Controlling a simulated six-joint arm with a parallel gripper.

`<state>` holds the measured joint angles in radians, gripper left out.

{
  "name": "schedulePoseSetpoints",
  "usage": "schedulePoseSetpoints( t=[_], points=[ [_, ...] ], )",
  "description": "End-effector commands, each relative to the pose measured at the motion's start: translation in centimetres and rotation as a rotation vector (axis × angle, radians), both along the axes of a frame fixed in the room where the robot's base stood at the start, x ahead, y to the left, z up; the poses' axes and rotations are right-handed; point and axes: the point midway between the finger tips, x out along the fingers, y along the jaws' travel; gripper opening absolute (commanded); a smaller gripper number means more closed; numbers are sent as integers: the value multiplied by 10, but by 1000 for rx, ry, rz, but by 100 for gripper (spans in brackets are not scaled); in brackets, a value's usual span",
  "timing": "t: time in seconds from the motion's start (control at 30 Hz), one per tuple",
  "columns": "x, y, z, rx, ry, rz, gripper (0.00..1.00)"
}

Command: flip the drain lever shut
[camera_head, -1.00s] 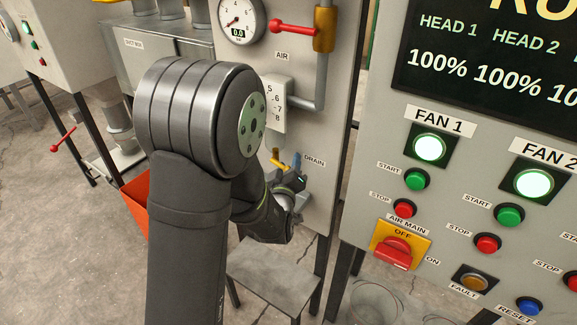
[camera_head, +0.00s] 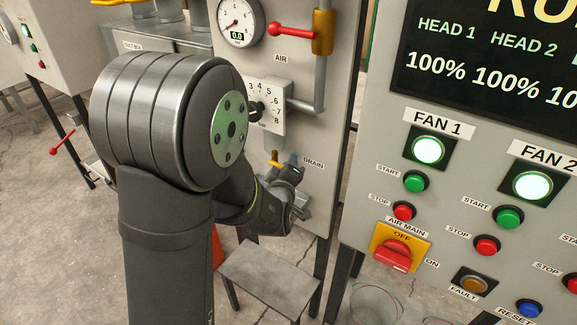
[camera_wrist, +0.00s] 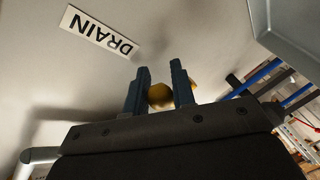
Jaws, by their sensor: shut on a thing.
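The yellow drain lever (camera_head: 275,158) is on the grey panel, left of the DRAIN label (camera_head: 313,163). My gripper (camera_head: 291,163) is at the lever, low on the panel, and my arm hides much of this area. In the wrist view, the two dark blue fingers (camera_wrist: 160,88) stand a small gap apart. A brass-yellow part of the lever (camera_wrist: 161,97) shows between them, so my gripper is shut on it. The DRAIN label (camera_wrist: 97,31) appears upside down at upper left there. The lever's exact angle is hard to tell.
Above are the pressure gauge (camera_head: 238,20), red air lever (camera_head: 290,30) and numbered dial plate (camera_head: 266,104). A grey pipe (camera_head: 320,85) runs down beside them. A small metal table (camera_head: 268,280) stands below. The control panel (camera_head: 450,200) with buttons is at right.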

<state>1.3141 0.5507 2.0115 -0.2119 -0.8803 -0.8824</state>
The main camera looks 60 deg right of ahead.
Motion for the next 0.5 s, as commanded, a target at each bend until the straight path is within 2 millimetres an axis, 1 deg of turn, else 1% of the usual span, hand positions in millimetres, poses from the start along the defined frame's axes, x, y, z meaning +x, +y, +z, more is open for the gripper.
schedulePoseSetpoints(
  t=[0.03, 0.07, 0.1, 0.17, 0.5],
  points=[
    [1, 0, 3, -7, -3, 2, 0],
    [1, -1, 3, -7, -3, 2, 27],
    [1, 0, 3, -7, -3, 2, 35],
    [1, 0, 2, -6, -3, 1, 45],
    [-1, 3, 2, -3, -3, 1, 45]
  ],
)
